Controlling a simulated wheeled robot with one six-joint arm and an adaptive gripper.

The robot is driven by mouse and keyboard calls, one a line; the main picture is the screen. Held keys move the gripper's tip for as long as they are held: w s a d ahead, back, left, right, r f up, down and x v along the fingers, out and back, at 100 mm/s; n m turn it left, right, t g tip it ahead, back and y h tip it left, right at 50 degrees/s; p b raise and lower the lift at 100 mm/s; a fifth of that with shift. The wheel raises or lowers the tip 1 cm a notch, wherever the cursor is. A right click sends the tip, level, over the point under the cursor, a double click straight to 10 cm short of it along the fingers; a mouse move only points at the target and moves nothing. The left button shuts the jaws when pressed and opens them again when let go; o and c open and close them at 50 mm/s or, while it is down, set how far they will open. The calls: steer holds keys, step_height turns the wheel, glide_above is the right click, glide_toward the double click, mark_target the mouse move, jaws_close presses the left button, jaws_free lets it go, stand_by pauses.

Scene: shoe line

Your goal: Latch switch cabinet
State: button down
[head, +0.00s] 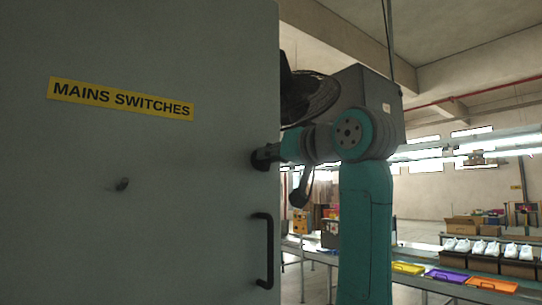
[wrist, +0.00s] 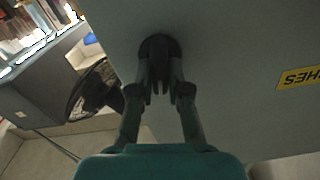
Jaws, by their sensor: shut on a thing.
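The grey switch cabinet door (head: 130,240) fills the left of the head view. Above the handle, my gripper (head: 273,153) is at a dark round latch knob (head: 259,160) close to the same edge. In the wrist view, my gripper (wrist: 160,88) has its two fingers shut on the black latch knob (wrist: 160,45). The fingers hide part of the knob, and its turn angle is hard to tell.
A dark round fan (head: 312,97) and a grey box (head: 365,88) are behind my arm. At the right, a line holds white shoes (head: 487,247), an orange tray (head: 492,285), a purple tray (head: 446,276) and a yellow tray (head: 407,268).

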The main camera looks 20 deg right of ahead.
steer(key=shift+w+a+f+n, duration=0.1)
steer(key=shift+n, duration=1.3)
steer(key=c, duration=1.1)
jaws_free()
steer(key=v, duration=1.2)
